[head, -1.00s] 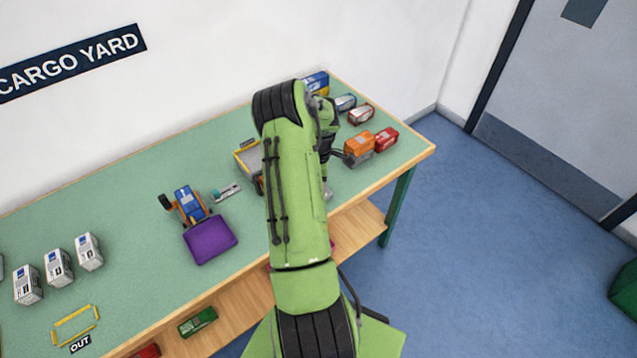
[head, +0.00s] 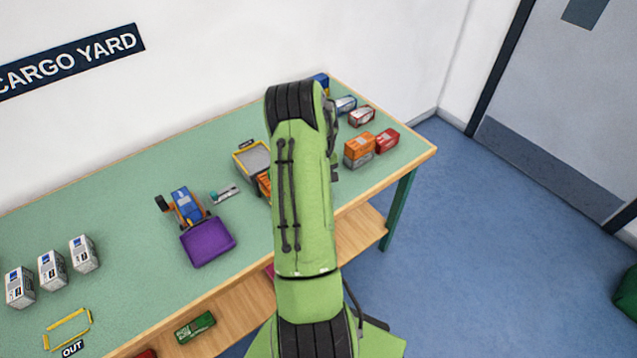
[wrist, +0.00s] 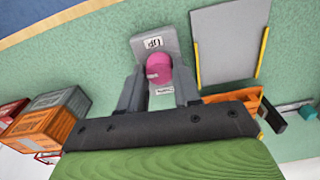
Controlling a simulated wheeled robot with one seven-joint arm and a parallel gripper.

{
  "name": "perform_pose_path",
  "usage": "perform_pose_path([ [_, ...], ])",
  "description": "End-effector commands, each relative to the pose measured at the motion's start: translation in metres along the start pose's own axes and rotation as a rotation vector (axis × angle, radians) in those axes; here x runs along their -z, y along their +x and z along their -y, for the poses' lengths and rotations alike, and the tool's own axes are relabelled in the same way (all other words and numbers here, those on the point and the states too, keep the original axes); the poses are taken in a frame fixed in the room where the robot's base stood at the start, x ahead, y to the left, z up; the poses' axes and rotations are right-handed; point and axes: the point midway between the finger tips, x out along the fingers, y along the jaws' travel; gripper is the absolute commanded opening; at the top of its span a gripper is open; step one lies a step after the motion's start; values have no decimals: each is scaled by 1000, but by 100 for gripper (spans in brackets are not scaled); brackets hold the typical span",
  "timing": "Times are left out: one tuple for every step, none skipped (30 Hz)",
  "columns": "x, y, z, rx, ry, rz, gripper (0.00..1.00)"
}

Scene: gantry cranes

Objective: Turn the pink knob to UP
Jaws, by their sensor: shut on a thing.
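In the wrist view the pink knob (wrist: 158,70) sits on a grey plate (wrist: 150,45). A label reading UP (wrist: 153,43) is on the plate on the far side of the knob, and a second small label lies on the near side, too small to read. The knob has a pale mark on its left side. My gripper (wrist: 160,82) has one dark finger on each side of the knob and is shut on it. In the head view my green arm hides the knob and the gripper.
A grey tray with yellow edges (wrist: 227,45) lies right of the plate. Orange and grey boxes (wrist: 40,125) stand to the left. In the head view a crane with a purple block (head: 208,242) and several white boxes (head: 52,270) stand on the green table (head: 130,185).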

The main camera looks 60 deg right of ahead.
Motion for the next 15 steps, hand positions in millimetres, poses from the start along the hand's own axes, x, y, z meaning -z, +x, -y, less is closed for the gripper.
perform_pose_path([
  [1, -1, -1, -2, 43, -4, 2],
  [1, -1, -1, -2, 72, -5, 2],
  [1, -1, 0, -1, 109, -5, 2],
  [1, -1, 0, -1, 138, -5, 2],
  [1, -1, -1, -1, 167, -5, 2],
  [1, -1, -1, -2, 206, -5, 2],
  [1, -1, -1, -2, 234, -5, 2],
  [1, -1, -1, -1, 262, -5, 2],
  [1, -1, -1, -1, 300, -5, 2],
  [1, -1, -1, -1, 328, -5, 2],
  [1, -1, -1, -1, 357, -5, 2],
  [1, -1, -1, -1, 395, -5, 2],
  [1, -1, -1, -1, 423, -5, 2],
  [1, -1, -1, 0, 451, -5, 2],
  [1, -1, -1, 0, 489, -5, 2],
])
